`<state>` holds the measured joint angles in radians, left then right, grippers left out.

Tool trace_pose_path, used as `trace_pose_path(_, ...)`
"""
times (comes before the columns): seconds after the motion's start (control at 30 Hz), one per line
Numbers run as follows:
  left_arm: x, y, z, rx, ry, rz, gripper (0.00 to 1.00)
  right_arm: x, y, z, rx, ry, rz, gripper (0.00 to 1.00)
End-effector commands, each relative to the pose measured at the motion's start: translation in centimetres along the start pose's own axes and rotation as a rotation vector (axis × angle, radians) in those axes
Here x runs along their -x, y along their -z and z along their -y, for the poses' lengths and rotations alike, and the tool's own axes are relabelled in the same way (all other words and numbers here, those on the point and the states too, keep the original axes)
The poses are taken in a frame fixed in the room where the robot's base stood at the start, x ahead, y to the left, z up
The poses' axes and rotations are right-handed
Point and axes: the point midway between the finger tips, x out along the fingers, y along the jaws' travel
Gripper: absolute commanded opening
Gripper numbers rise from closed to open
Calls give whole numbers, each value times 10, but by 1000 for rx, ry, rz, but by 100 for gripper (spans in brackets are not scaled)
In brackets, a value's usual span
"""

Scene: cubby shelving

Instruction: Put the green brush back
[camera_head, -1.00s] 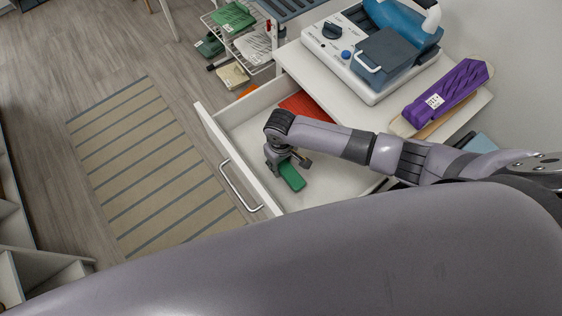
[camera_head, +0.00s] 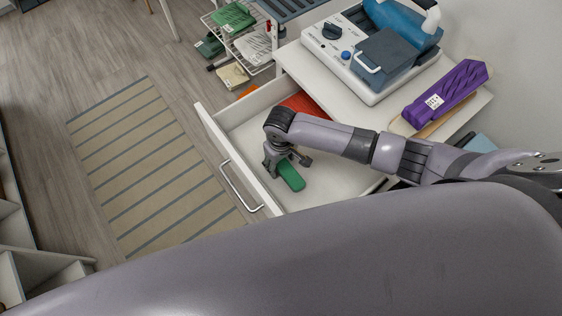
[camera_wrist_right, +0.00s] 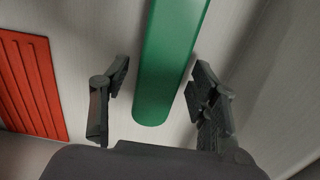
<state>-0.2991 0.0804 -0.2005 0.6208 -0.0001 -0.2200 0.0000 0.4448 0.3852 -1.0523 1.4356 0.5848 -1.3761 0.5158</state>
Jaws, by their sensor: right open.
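The green brush (camera_head: 291,175) lies in the open white drawer (camera_head: 233,117), on its floor. My right gripper (camera_head: 286,164) is in the drawer at one end of the brush and hides part of it. In the right wrist view, the green brush (camera_wrist_right: 168,62) shows as a long smooth rounded piece. My right gripper (camera_wrist_right: 158,98) is open there, with one finger on each side of the brush and gaps between the fingers and the brush. The brush's far end is out of that view. My left gripper is not in view.
A red ribbed object (camera_head: 304,104) lies in the drawer's back part, also in the wrist view (camera_wrist_right: 33,84). Above the drawer are a white device (camera_head: 345,62) and a purple object (camera_head: 447,96). A wire rack (camera_head: 243,45) stands behind. My large arm link fills the foreground.

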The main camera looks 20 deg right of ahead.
Motion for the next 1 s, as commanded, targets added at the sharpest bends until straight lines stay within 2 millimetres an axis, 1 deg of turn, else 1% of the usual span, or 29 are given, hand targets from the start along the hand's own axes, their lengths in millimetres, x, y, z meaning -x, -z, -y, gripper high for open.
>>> trace_pose_path(0.03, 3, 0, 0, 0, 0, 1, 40, 11, 1, 0, 1, 1, -3, 56)
trace_pose_path(0.3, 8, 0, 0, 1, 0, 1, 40, 69, 1, 0, 1, 2, -3, 56)
trace_pose_path(0.4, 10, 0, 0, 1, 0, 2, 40, 86, 1, 0, 0, 1, -3, 56)
trace_pose_path(0.5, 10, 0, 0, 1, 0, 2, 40, 98, 1, 0, -1, 0, -2, 56)
trace_pose_path(0.67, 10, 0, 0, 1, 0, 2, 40, 107, 0, 0, -1, 0, -1, 56)
trace_pose_path(1.0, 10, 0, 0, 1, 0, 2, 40, 108, 0, 0, -1, 0, 0, 56)
